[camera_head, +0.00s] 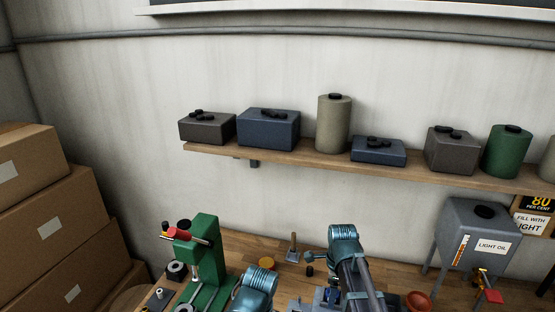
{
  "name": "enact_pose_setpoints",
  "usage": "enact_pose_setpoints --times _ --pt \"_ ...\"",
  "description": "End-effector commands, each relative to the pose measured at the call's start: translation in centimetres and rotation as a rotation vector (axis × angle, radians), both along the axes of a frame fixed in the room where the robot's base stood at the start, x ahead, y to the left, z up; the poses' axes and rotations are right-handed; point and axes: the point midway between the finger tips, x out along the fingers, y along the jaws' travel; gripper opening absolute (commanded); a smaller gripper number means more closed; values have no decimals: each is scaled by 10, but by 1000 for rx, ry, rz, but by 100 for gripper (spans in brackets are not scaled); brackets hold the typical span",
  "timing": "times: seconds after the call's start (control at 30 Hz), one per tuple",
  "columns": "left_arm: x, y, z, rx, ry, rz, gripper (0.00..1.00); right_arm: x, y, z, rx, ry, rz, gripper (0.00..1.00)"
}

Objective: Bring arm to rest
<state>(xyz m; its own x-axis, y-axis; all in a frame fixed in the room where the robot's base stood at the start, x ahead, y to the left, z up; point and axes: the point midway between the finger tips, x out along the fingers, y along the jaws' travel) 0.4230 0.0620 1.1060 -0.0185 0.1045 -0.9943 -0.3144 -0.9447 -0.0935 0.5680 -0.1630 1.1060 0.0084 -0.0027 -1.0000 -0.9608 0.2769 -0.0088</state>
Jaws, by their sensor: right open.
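My right arm comes up from the bottom edge, right of centre, as a teal and grey metal limb. My right gripper (320,260) is at its upper end, low over the wooden workbench (400,268). It is open, and I see nothing held in it. Its fingers are small and hard to make out. A teal part of my left arm shows at the bottom edge, left of centre. The left gripper itself is not visible.
A green machine (207,255) stands close left of my arms. A grey oil tank (478,235) stands at right, with a reddish bowl (418,301) nearby. A wall shelf (300,153) holds several canisters. Cardboard boxes (35,215) are stacked at far left.

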Motion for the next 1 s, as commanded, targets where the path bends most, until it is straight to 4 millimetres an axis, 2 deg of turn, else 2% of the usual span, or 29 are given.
enact_pose_setpoints --times 0.03,0.37,0.43,0.7,1.0 --pt "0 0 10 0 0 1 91 -2 1 10 1 2 1 82" --pt "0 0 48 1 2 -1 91 -5 3 48 1 2 1 82" --pt "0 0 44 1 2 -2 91 -15 12 44 1 3 5 82" --pt "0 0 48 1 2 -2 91 -46 49 47 1 2 4 82" --pt "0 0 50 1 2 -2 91 -64 71 50 1 2 1 82"
